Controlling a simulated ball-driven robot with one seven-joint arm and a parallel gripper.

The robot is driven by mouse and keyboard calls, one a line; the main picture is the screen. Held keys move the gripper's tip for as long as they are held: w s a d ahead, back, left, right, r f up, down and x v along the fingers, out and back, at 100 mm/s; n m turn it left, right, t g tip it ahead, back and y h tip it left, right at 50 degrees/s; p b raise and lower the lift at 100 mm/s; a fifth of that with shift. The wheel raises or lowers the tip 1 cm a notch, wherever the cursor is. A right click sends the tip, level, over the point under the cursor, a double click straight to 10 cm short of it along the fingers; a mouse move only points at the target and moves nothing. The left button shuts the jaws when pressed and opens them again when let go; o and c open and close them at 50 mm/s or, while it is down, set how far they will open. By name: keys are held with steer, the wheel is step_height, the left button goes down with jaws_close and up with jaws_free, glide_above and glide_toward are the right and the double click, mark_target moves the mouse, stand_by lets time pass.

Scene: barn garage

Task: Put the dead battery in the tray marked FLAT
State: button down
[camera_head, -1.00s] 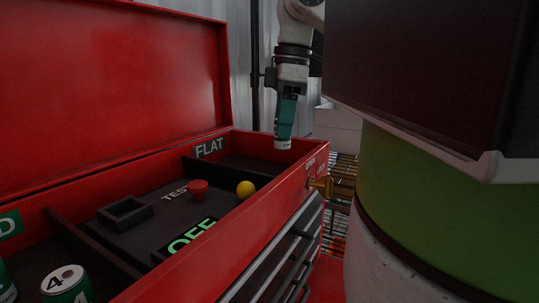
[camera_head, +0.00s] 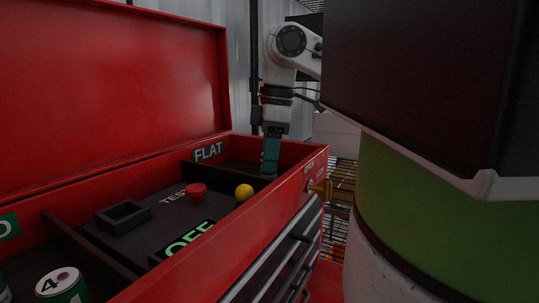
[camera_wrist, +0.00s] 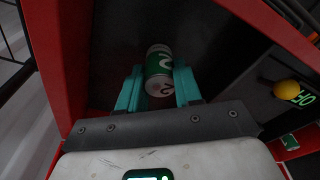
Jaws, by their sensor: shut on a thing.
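My gripper (camera_head: 270,160) reaches down into the far compartment of the red chest, the tray (camera_head: 236,166) beside the white FLAT label (camera_head: 208,151). Its teal fingers are below the rim level. In the wrist view my gripper (camera_wrist: 158,88) is shut on a green and silver battery (camera_wrist: 159,60) marked 2, one finger on each side. The battery is over the dark tray floor; whether it touches the floor I cannot tell. In the head view the battery is hidden by the finger and the divider.
The middle section holds a black square socket (camera_head: 123,216), a red button (camera_head: 197,190), a yellow ball (camera_head: 244,192) and a green OFF display (camera_head: 190,237). The red front wall (camera_head: 265,215) and raised lid (camera_head: 110,80) bound the chest.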

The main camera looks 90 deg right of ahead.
steer(key=c, duration=0.8)
jaws_free()
steer(key=shift+o, duration=0.2)
step_height(320, 180, up, 12)
steer(key=s+p, duration=0.1)
steer(key=shift+s+p, duration=0.2)
steer(key=shift+p, duration=0.2)
steer(key=shift+r, duration=0.1)
